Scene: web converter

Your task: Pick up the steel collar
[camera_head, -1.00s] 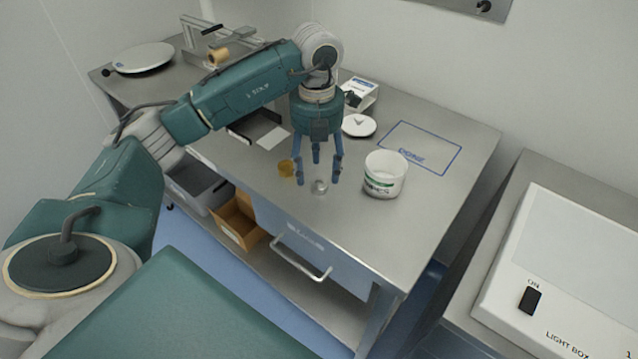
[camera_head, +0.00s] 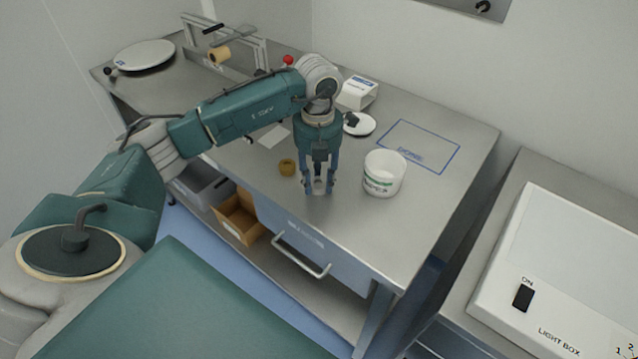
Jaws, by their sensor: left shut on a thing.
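The steel collar (camera_head: 319,186) is a small grey ring near the front edge of the steel table. My left gripper (camera_head: 318,188) points down with its fingers around the collar and is shut on it. The fingers partly hide the collar, and I cannot tell whether it touches the table. My right gripper is out of view.
Behind are a blue outlined area marked DONE (camera_head: 421,146), a white dish (camera_head: 359,124) and a white box (camera_head: 357,93). A light box (camera_head: 570,270) is at right.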

